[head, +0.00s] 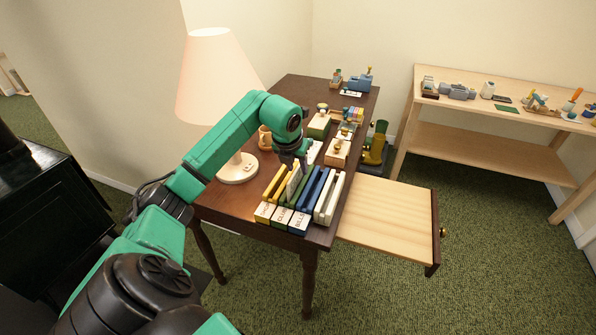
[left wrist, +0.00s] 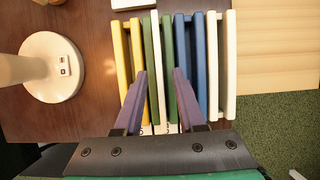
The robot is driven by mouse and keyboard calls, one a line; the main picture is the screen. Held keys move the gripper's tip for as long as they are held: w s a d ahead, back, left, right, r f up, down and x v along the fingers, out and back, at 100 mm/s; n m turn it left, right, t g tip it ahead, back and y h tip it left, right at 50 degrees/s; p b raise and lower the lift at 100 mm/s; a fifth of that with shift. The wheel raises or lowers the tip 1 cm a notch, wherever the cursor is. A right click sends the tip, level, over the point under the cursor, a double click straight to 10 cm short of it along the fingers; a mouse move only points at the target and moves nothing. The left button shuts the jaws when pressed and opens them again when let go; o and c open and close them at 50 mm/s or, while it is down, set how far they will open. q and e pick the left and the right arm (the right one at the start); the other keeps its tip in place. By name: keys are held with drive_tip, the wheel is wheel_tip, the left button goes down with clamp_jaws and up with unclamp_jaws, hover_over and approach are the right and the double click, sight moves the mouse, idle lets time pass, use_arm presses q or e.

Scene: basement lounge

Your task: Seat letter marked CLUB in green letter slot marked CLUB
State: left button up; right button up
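The green letter slot (head: 280,223) stands on the dark desk in a row of coloured slots, with a front label that seems to read CLUB. A thin white letter (head: 293,182) stands upright between the green walls. From above, it shows as a pale strip (left wrist: 156,68) between the green slot's walls (left wrist: 169,60). Its own marking cannot be read. My left gripper (head: 291,158) is over the row, pointing down. In the left wrist view its fingers (left wrist: 160,80) are spread apart, with the letter between them and a gap on both sides. My right gripper is not in view.
A yellow slot (head: 264,217) is left of the green one; blue (head: 299,226) and white (head: 326,212) slots are right. A lamp (head: 237,170) stands close on the left. A drawer (head: 390,215) sticks out on the right. Several small objects fill the desk's far part.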

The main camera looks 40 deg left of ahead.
use_arm(q)
drive_tip(key=v, duration=0.9)
drive_tip(key=shift+s+r, duration=0.15)
drive_tip(key=shift+r, duration=0.05)
